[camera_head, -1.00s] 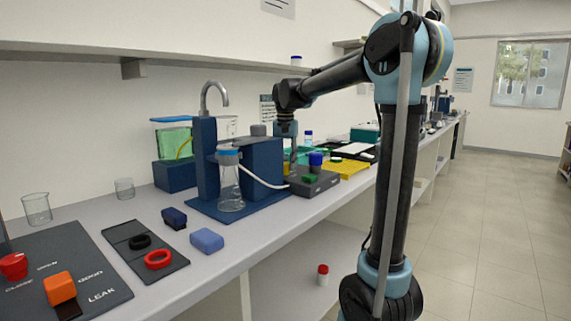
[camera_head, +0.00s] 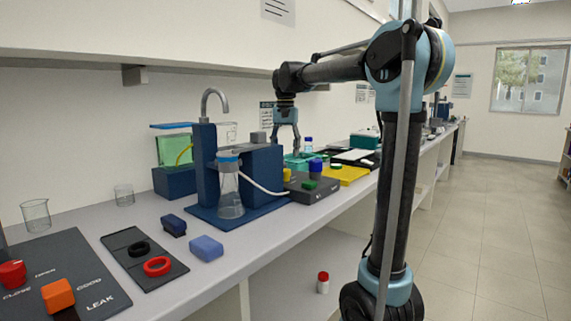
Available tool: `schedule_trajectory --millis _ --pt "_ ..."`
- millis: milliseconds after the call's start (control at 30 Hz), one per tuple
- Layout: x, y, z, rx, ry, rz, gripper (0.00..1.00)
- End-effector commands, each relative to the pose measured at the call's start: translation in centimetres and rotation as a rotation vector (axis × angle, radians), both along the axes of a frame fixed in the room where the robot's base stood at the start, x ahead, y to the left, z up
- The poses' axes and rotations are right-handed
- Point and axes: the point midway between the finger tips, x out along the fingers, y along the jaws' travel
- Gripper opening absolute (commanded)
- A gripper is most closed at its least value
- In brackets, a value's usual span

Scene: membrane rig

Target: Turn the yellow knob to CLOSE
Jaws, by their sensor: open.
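A small yellow piece (camera_head: 287,175), which looks like the yellow knob, shows at the left end of a dark grey box (camera_head: 322,190) on the bench. It is too small to read its turn position or any label beside it. The box also carries a blue knob (camera_head: 316,165) and a green button (camera_head: 309,185).
A blue rig (camera_head: 262,165) with a tap and flask (camera_head: 230,190) stands just left of the gripper, with a white tube running to the box. A yellow tray (camera_head: 348,175) lies to the right. A dark panel (camera_head: 85,265) at front left bears a red knob (camera_head: 12,273) and orange block (camera_head: 57,294).

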Motion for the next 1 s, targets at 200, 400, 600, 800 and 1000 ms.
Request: schedule_trajectory --millis 200,400,600,800,1000 --pt "0.1 0.0 3.2 0.000 0.000 0.000 0.56" --pt "0.1 0.0 4.5 0.000 0.000 0.000 0.56" --pt "0.1 0.0 4.7 0.000 0.000 0.000 0.56" --pt "-0.1 -0.2 4.5 0.000 -0.001 0.001 0.56" --pt "-2.3 -3.3 3.1 0.000 -0.019 0.021 0.56"
